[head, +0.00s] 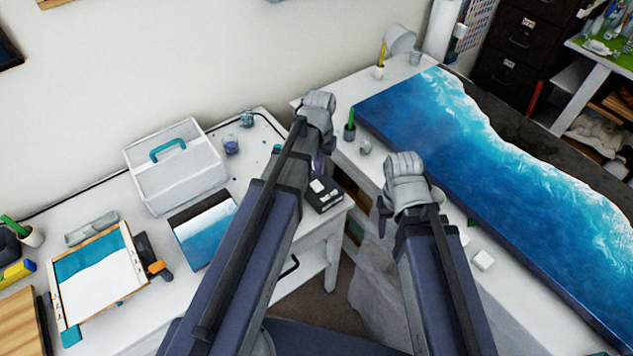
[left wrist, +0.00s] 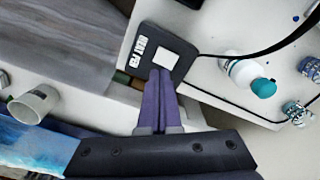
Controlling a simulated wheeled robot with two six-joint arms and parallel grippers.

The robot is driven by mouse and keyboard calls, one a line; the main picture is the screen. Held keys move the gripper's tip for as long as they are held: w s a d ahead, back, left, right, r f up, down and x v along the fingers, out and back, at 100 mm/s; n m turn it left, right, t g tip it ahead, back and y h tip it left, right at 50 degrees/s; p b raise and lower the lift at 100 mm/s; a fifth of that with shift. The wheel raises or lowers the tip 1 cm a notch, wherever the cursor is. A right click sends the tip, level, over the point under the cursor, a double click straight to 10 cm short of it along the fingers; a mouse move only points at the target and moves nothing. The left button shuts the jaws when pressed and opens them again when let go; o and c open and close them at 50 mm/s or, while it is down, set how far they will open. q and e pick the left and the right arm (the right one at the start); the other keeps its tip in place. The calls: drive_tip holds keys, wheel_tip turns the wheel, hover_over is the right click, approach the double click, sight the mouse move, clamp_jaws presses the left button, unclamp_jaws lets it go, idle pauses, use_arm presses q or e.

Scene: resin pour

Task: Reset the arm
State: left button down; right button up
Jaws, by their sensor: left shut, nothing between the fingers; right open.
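My left gripper (head: 318,168) has purple fingers, pressed together and empty. In the left wrist view, the shut fingers (left wrist: 160,80) point at the edge of a black box labelled "HEAT PEN" (left wrist: 146,57) with a white square on top. In the head view this box (head: 329,196) sits at the corner of the left white desk, just below the left gripper; I cannot tell if they touch. My right gripper (head: 383,216) is open and hangs below its grey wrist at the near edge of the right table, its fingers partly hidden.
A blue ocean resin panel (head: 430,125) covers much of the right table. Cups and a green marker cup (head: 349,132) stand beside it. The left desk holds a white toolbox (head: 176,178), a small blue painting (head: 205,235) and a clipboard (head: 98,285). A gap separates the tables.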

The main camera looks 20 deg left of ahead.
use_arm(q)
drive_tip(key=s+d+f+m+b, duration=0.1)
drive_tip(key=s+d+f+b, duration=0.2)
drive_tip(key=s+d, duration=0.2)
drive_tip(key=s+d+f+m+y+b, duration=0.1)
drive_tip(key=s+d+f+b, duration=0.1)
drive_tip(key=s+d, duration=0.3)
drive_tip(key=s+b, duration=0.1)
drive_tip(key=s, duration=0.3)
drive_tip(key=shift+s+d+f, duration=0.15)
drive_tip(key=shift+d+f, duration=0.1)
drive_tip(key=shift+f, duration=0.15)
